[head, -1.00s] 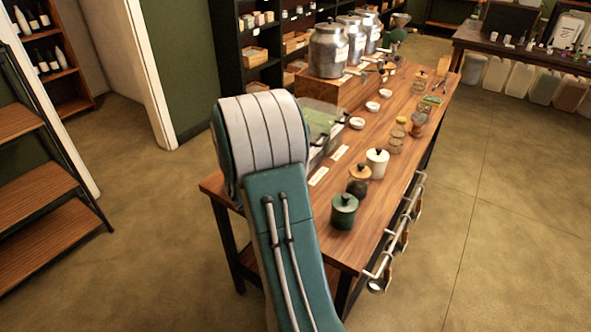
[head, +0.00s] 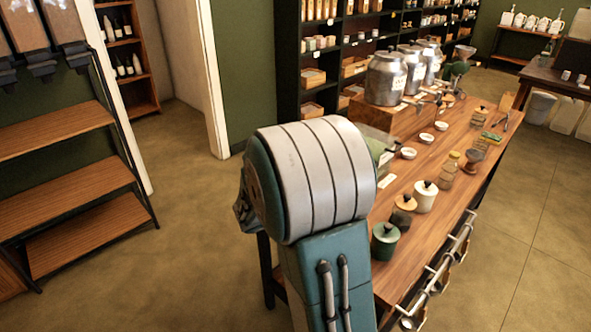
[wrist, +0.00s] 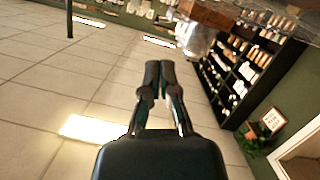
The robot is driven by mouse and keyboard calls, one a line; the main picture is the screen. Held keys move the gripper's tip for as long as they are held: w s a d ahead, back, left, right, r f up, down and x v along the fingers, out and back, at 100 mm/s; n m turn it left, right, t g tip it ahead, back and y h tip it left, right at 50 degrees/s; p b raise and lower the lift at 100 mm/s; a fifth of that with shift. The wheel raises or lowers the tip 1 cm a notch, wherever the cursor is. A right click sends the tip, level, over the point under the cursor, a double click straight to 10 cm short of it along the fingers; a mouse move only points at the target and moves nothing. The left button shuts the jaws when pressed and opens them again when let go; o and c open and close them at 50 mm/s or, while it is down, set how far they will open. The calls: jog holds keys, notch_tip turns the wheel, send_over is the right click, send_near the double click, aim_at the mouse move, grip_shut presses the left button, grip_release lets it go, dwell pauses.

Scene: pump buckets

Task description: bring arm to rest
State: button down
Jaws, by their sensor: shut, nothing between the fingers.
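My gripper (wrist: 159,68) shows in the wrist view with its two dark fingertips together and nothing between them. In that view it points across the room, and the picture is tilted. In the head view my arm rises in front of the wooden table's near end and hides part of it; the gripper itself is hidden there. The wooden table (head: 412,250) stands to the right of my arm, with free air between the gripper and anything in the wrist view.
Metal dispensers (head: 386,80) stand at the table's back. A green jar (head: 384,241), a white jar (head: 425,197) and small bowls line the top. Scoops hang along its right edge. A shelf rack (head: 65,195) stands left. Floor (head: 190,260) between is clear.

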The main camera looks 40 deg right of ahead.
jog(key=s+a+r+n+t+y, duration=0.2)
jog(key=s+a+n+y, duration=0.2)
jog(key=a, duration=0.6)
jog(key=s+a+r+n+t+y, duration=0.1)
jog(key=s+a+n+y, duration=0.4)
jog(key=a, duration=0.5)
jog(key=s+a+r+n+t+y, duration=0.2)
jog(key=s+a+n+y, duration=0.3)
jog(key=a, duration=0.5)
jog(key=shift+r+t+y, duration=0.3)
jog(key=shift+r+y, duration=0.4)
jog(key=shift+r, duration=0.2)
jog(key=shift+s, duration=0.1)
